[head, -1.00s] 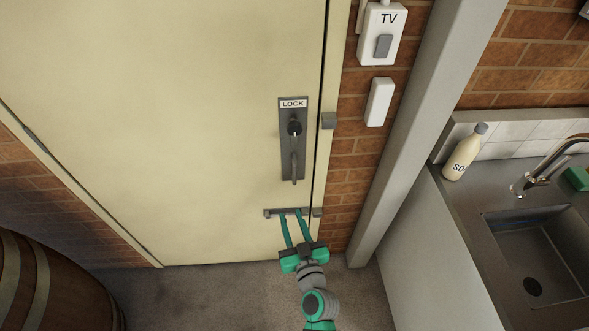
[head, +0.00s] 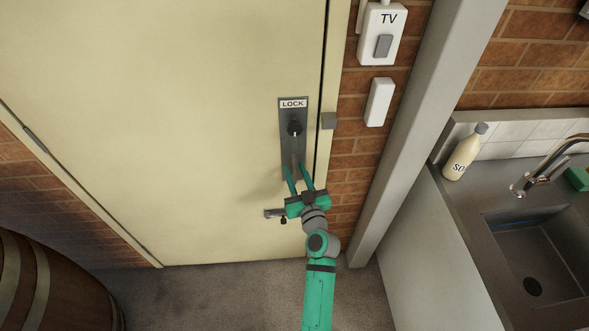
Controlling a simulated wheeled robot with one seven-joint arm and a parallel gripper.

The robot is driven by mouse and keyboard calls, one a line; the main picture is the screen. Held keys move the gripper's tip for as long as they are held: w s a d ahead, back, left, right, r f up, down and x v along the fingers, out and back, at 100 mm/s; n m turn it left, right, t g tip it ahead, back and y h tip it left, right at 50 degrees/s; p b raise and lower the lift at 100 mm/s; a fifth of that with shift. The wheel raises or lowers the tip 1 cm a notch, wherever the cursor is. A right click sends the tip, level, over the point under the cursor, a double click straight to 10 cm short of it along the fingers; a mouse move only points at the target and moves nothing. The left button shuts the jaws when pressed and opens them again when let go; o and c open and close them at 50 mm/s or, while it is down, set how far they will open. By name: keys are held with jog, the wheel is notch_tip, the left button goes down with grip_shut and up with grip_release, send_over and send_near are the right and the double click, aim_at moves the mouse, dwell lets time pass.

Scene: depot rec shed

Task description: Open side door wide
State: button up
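The cream side door (head: 160,110) fills the left and middle of the head view and looks shut in its frame. My gripper (head: 294,170) is at the handle's lower end. Its two fingers are apart, one to each side of the handle; contact cannot be told. Below, a small bolt (head: 272,213) with a dark knob (head: 283,220) is partly hidden behind my gripper.
A wooden barrel (head: 40,290) stands at the lower left. A grey post (head: 425,120) and a sink counter (head: 450,235) with a soap bottle (head: 463,155) are at the right. The floor (head: 215,295) before the door is clear.

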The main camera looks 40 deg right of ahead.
jog(key=shift+x, duration=0.8)
jog(key=shift+c, duration=0.2)
grip_shut()
